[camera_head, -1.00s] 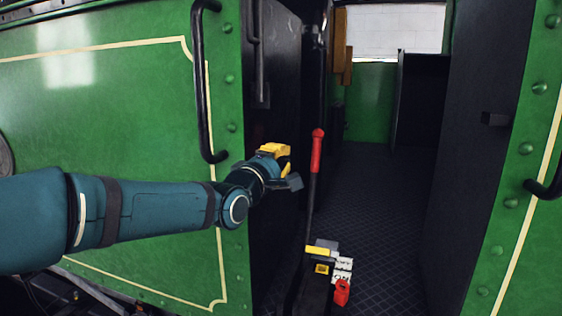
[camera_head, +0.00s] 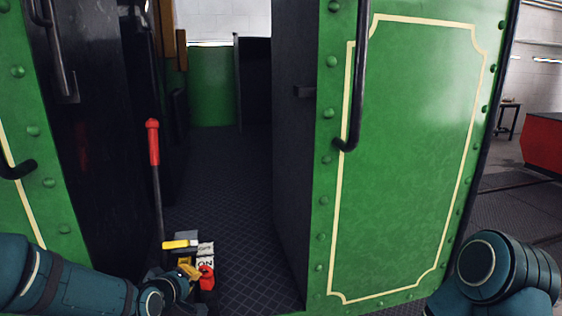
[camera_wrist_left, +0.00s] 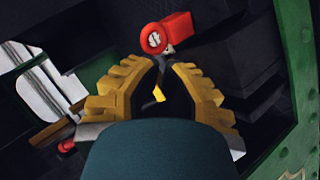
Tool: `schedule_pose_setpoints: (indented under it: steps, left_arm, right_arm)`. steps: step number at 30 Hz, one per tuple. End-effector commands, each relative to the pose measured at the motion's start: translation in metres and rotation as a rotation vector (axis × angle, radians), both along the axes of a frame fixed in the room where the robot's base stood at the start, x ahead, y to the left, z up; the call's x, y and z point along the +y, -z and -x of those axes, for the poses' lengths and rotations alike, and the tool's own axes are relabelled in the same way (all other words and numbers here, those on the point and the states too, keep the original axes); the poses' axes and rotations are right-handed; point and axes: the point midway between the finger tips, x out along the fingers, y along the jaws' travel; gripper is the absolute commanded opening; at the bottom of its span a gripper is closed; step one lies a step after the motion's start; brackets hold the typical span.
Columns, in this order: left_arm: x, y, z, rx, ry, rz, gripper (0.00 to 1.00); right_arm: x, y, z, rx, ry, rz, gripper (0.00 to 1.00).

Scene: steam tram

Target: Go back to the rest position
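My left arm comes in low at the left of the head view. Its gripper (camera_head: 188,272) is down beside the red key-like piece (camera_head: 206,278) on the small control box. In the left wrist view the two yellow fingers (camera_wrist_left: 161,66) stand a little apart with nothing held between them. The red piece (camera_wrist_left: 172,34) shows just beyond the fingertips; whether they touch it I cannot tell. My right arm shows only as a teal link at the lower right of the head view. Its gripper is out of view.
A black lever with a red handle (camera_head: 153,142) rises from the box, next to white labels (camera_head: 205,255). The green cab panel (camera_head: 405,160) with a black handrail (camera_head: 356,85) stands to the right. The cab doorway floor (camera_head: 245,200) is clear.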

Motion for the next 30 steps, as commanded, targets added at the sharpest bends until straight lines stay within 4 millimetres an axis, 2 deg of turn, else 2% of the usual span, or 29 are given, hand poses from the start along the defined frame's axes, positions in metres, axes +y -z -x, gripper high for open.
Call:
schedule_pose_setpoints:
  steps: [1,5,6,9,12,15,19,22,30]
  left_arm:
    - [-0.014,0.037,0.012,0.075,0.052,-0.037,0.00]
    - [-0.044,0.113,0.050,0.236,0.203,-0.135,0.00]
    - [-0.054,0.134,0.064,0.284,0.256,-0.160,0.00]
    - [-0.076,0.184,0.106,0.400,0.395,-0.218,0.00]
    - [-0.095,0.221,0.149,0.493,0.534,-0.259,0.00]
    - [-0.109,0.246,0.185,0.561,0.651,-0.284,0.00]
    - [-0.118,0.262,0.215,0.609,0.747,-0.297,0.00]
    - [-0.121,0.266,0.224,0.621,0.776,-0.302,0.00]
    - [-0.121,0.266,0.224,0.621,0.776,-0.302,0.00]
  right_arm:
    - [0.000,0.001,0.001,0.002,-0.001,0.001,0.34]
    - [0.001,0.002,0.002,0.006,-0.002,0.002,0.34]
    - [0.001,0.002,0.002,0.007,-0.003,0.002,0.34]
    - [0.002,0.003,0.004,0.010,-0.004,0.004,0.34]
    - [0.002,0.004,0.004,0.013,-0.005,0.004,0.34]
    - [0.002,0.005,0.005,0.014,-0.005,0.005,0.34]
    - [0.003,0.005,0.006,0.015,-0.006,0.006,0.34]
    - [0.003,0.005,0.006,0.016,-0.007,0.006,0.34]
    - [0.003,0.005,0.006,0.016,-0.007,0.006,0.34]
